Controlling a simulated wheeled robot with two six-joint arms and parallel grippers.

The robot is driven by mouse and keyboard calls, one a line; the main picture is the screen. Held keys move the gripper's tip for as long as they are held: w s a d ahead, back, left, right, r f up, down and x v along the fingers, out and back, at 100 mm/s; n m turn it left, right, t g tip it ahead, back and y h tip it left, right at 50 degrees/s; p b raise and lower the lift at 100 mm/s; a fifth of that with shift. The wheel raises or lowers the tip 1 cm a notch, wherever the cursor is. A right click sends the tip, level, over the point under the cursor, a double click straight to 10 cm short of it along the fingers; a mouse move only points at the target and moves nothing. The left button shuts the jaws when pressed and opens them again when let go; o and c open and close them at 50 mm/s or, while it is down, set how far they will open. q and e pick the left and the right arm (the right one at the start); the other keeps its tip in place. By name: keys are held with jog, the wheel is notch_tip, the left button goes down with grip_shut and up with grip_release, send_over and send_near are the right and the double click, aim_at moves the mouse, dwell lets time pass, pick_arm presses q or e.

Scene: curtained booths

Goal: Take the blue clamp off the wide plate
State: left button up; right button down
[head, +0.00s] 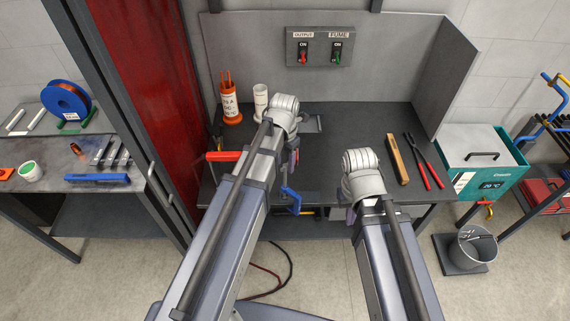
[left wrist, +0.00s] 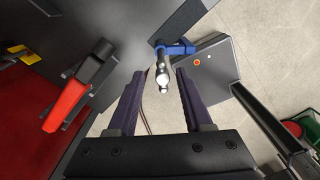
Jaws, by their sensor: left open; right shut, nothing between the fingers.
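The blue clamp (head: 291,199) shows at the front edge of the dark bench, just beyond my left gripper. In the left wrist view the blue clamp (left wrist: 176,49) grips the edge of a dark plate (left wrist: 187,22), which I take for the wide plate; its grey screw end points toward the camera. My left gripper (left wrist: 158,84) is open, with its fingers on either side of the screw; I cannot tell whether they touch it. In the head view my left gripper (head: 293,160) is mostly hidden by its wrist. My right gripper (head: 351,215) is shut and empty, largely hidden by its wrist.
An orange-based holder (head: 231,108) and white cylinder (head: 260,100) stand behind. A wooden-handled tool (head: 397,158) and red-handled pliers (head: 424,162) lie right.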

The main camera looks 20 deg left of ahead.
aim_at(285, 164)
pick_arm(q)
jog(key=shift+r+p, duration=1.45)
jog(key=shift+r, duration=0.1)
jog(key=m, duration=0.2)
jog(key=shift+m, duration=0.3)
jog(key=m, duration=0.9)
jog(key=shift+m, duration=0.3)
